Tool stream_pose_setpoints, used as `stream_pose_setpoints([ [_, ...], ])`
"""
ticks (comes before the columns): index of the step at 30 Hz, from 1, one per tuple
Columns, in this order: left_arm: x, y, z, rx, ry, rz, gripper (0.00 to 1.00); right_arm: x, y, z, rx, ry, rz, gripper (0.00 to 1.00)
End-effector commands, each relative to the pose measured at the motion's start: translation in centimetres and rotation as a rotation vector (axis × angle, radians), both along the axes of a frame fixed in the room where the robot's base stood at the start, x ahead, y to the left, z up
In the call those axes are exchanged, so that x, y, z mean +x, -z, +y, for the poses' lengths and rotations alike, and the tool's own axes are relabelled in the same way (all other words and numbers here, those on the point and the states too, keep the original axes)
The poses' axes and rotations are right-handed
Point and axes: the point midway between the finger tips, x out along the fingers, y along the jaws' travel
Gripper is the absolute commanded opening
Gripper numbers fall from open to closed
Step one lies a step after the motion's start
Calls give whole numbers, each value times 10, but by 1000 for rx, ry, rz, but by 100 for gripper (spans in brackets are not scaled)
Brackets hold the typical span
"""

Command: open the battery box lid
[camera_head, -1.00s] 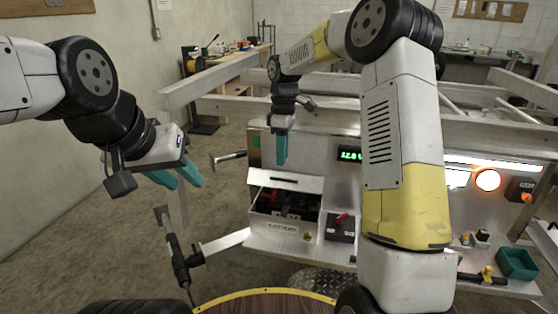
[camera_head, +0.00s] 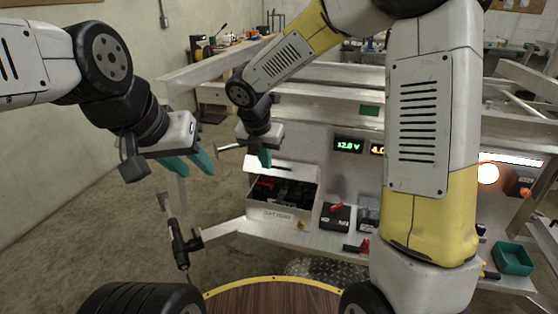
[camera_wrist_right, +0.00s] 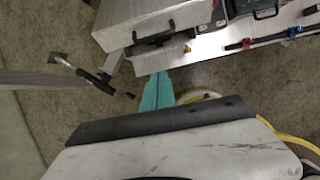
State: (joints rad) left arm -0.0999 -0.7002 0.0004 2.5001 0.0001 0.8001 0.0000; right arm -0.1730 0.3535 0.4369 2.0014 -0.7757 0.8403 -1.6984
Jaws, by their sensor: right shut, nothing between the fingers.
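The battery box (camera_head: 275,214) is a light metal box on the trailer's shelf, with dark contents showing inside. Its lid (camera_head: 290,171) stands raised at the back, above the opening. My right gripper (camera_head: 265,160) has its teal fingers together and empty, pointing down in front of the lid's left part; I cannot tell whether they touch it. In the right wrist view the shut fingers (camera_wrist_right: 158,90) show beside a pale box wall with a dark handle (camera_wrist_right: 155,41). My left gripper (camera_head: 190,163) is open and empty, well left of the box.
Right of the box stand a dark switch block with a red knob (camera_head: 336,214) and a green tray (camera_head: 512,259). A panel behind carries a green display (camera_head: 348,145). A jack-like tool (camera_head: 183,243) stands left of the shelf. Open floor lies at the left.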

Motion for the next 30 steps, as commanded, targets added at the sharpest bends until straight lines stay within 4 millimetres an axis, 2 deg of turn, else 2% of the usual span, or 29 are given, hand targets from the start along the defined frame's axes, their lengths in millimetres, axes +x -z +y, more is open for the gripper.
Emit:
stream_pose_setpoints([
  [5, 0, 0, 0, 0, 0, 0, 36, 2, 15, 1, -15, -51, -2, 0],
  [18, 0, 0, 0, 0, 0, 0, 36, 30, 99, -9, -14, -45, 0, 0],
  [22, 0, 0, 0, 0, 0, 0, 36, 48, 80, -14, -10, -39, -7, 0],
  [30, 0, 0, 0, 0, 0, 0, 36, 59, 69, -18, -12, -42, -4, 0],
])
